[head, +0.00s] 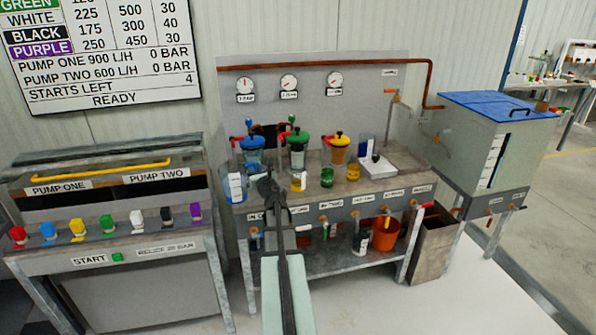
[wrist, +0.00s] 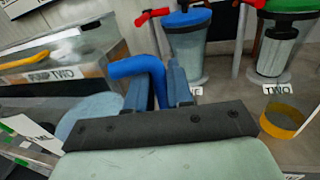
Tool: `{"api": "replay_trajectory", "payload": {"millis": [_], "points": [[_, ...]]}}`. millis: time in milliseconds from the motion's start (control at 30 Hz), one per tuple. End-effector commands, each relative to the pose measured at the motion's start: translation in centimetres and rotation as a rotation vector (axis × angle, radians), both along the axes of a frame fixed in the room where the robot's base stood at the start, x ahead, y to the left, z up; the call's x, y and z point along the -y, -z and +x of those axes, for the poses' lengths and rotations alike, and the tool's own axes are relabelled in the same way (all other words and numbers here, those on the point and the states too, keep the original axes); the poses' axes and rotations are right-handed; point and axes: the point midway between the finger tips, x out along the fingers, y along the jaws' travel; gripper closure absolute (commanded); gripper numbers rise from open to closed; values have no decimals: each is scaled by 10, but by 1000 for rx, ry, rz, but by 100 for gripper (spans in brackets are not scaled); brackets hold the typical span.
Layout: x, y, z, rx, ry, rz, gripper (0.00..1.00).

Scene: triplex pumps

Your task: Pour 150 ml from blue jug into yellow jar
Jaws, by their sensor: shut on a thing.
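The blue jug (head: 236,188), clear with a white label, is upright at the bench's left front; I cannot tell whether it touches the bench. In the wrist view its blue handle (wrist: 140,68) is between the fingers of my gripper (wrist: 172,85), which is shut on it. The jug body (wrist: 88,108) is partly hidden by the gripper. In the head view my gripper (head: 262,186) is just right of the jug.
Blue (head: 252,153), green (head: 297,152) and yellow (head: 340,150) lidded vessels stand behind. The button console (head: 110,238) is at left; an orange bucket (head: 385,235) is below the bench top.

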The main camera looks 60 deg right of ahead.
Motion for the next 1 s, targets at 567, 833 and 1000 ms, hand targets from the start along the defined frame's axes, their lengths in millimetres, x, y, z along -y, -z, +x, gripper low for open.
{"api": "replay_trajectory", "payload": {"millis": [567,833,1000], "points": [[127,-31,-106,3,351,2,100],[152,-38,-136,3,433,1,100],[164,-42,-151,2,474,1,100]]}}
